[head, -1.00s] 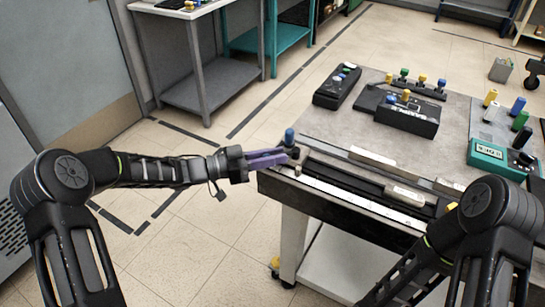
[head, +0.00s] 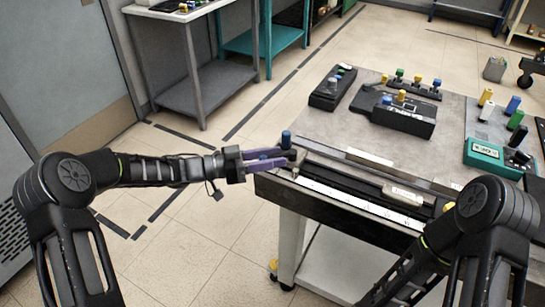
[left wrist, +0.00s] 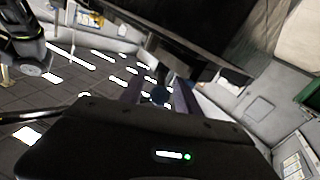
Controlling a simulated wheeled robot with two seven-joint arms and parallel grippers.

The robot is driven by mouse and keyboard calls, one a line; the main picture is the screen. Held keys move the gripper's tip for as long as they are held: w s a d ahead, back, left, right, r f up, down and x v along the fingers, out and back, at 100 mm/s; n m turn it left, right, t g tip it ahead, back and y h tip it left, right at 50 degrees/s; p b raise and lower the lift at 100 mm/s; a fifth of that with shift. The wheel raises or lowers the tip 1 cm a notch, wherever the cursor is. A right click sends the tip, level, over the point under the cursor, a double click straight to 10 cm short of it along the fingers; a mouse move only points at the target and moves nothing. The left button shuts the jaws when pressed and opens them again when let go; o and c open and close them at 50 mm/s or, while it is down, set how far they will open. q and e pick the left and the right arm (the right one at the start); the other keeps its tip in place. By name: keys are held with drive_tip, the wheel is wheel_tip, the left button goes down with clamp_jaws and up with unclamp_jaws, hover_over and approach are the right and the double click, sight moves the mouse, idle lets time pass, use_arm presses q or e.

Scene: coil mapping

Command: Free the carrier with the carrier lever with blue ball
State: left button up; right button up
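The carrier lever with the blue ball (head: 286,139) stands at the left end of a long rail (head: 335,190) along the table's front edge. My left gripper (head: 289,158) is at this lever, its purple fingers level with the part just below the ball. In the left wrist view the blue ball (left wrist: 160,95) shows between the two spread fingers (left wrist: 158,97), with a gap visible; contact cannot be told. A pale labelled block (head: 404,195) sits farther right on the rail; whether it is the carrier is unclear. My right gripper is out of view.
On the table (head: 325,128) stand a black box with yellow knobs (head: 405,115), a dark control box (head: 333,88), a row of coloured knobs (head: 410,85) and a teal device (head: 495,157). Open floor lies left of the table.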

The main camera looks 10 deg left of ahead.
use_arm(q)
drive_tip(key=v, duration=0.8)
drive_tip(key=shift+b, duration=0.4)
drive_tip(key=shift+d, duration=0.1)
